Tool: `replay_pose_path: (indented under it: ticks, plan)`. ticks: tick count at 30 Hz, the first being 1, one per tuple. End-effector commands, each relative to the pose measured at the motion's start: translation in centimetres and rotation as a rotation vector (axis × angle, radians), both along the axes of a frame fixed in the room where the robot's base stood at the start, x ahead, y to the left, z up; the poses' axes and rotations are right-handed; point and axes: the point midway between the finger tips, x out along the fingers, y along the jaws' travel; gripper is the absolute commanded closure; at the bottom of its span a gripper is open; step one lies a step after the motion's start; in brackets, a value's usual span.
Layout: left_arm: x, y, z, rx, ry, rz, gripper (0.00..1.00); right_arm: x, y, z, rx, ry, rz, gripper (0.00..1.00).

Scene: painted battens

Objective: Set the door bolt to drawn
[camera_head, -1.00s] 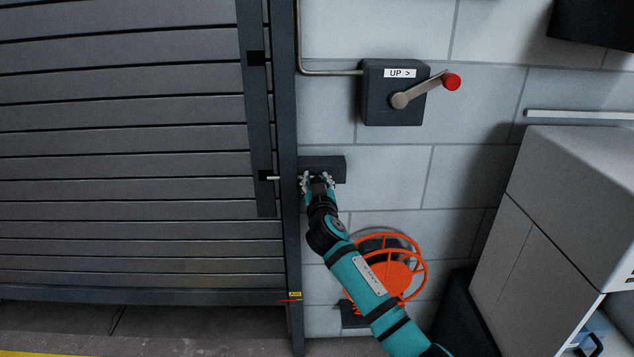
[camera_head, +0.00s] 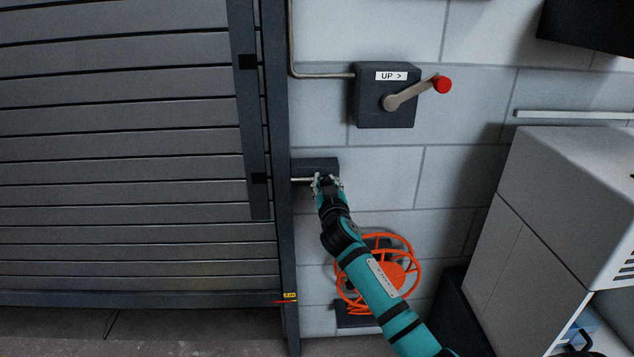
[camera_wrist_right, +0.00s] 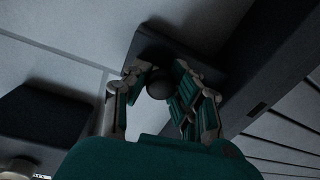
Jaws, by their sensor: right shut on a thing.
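The door bolt is a thin metal rod (camera_head: 301,180) in front of a dark housing (camera_head: 314,165) on the wall, just right of the door frame. Its left tip now ends near the frame, apart from the dark slot (camera_head: 259,178) in the door's edge strip. My right gripper (camera_head: 326,183) is at the right part of the housing. In the right wrist view a dark round knob (camera_wrist_right: 160,84) sits between its fingers, and the gripper is shut on it. The fingers partly hide the housing. My left gripper is not in view.
A slatted grey door (camera_head: 120,150) fills the left. Above the bolt is a dark box with an "UP >" label and a red-tipped crank (camera_head: 412,92). An orange wheel (camera_head: 405,245) is behind my right forearm. A pale cabinet (camera_head: 570,200) stands at right.

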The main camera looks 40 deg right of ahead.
Motion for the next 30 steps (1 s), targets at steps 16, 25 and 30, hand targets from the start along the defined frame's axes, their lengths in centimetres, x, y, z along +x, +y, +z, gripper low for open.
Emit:
replay_pose_path:
  ticks: [16, 25, 30]
  plan:
    - [0.0, 0.1, 0.0, 0.001, 0.001, 0.000, 0.60, -0.1, -0.2, -0.2, -0.001, 0.005, -0.005, 0.51]
    - [0.0, 0.0, 0.0, 0.000, 0.001, 0.001, 0.60, -1.3, 0.6, -0.3, 0.000, 0.005, -0.003, 0.51]
    - [0.0, 0.0, 0.0, 0.000, 0.001, 0.001, 0.60, -4.4, 2.2, -0.4, 0.002, 0.006, -0.003, 0.51]
